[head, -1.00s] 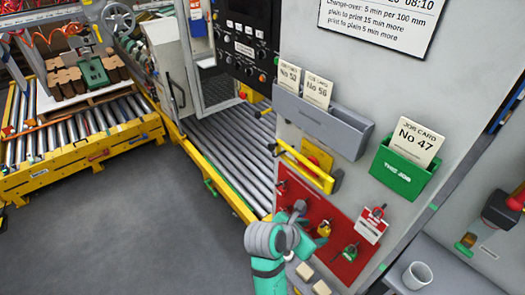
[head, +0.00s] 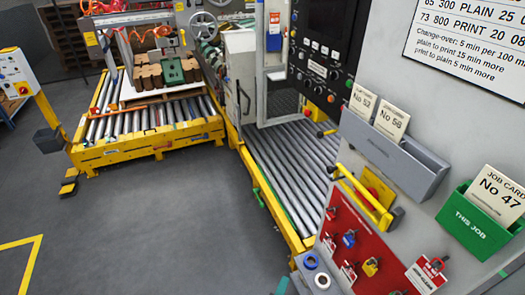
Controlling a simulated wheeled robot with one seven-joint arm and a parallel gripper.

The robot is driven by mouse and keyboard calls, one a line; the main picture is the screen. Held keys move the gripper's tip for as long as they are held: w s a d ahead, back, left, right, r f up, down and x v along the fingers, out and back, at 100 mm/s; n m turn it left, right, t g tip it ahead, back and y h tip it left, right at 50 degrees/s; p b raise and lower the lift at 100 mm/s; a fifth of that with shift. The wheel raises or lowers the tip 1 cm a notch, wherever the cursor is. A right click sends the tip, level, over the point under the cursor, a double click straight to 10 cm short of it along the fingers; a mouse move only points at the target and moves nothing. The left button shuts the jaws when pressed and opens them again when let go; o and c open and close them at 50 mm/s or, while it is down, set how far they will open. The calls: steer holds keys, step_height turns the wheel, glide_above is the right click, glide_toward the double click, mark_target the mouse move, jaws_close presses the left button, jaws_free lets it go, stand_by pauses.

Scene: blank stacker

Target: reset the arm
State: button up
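My gripper is not in view. Only a small teal piece of my arm (head: 281,286) shows at the bottom edge of the head view, left of the red lock board. The rest of the arm is hidden below the frame.
A grey cabinet (head: 385,75) fills the right, with a red lock board (head: 348,226), a yellow handle (head: 362,197), a grey card holder (head: 395,155) and a green holder (head: 474,222). Roller conveyors (head: 290,165) run behind. Open grey floor (head: 150,225) lies at left.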

steer(key=s+a+m+t+y, duration=0.1)
steer(key=s+a+m+t, duration=0.2)
steer(key=s, duration=0.4)
steer(key=s+a+m+y, duration=0.1)
steer(key=s+a+m, duration=0.3)
steer(key=s+m, duration=0.15)
steer(key=s+d+r+m+t+y, duration=0.1)
steer(key=s+r+m, duration=0.4)
steer(key=s, duration=0.6)
step_height(320, 180, up, 3)
steer(key=shift+d+f+t+y, duration=0.15)
steer(key=shift+d+t+y, duration=0.25)
steer(key=shift+t+y, duration=0.15)
steer(key=shift+w, duration=0.15)
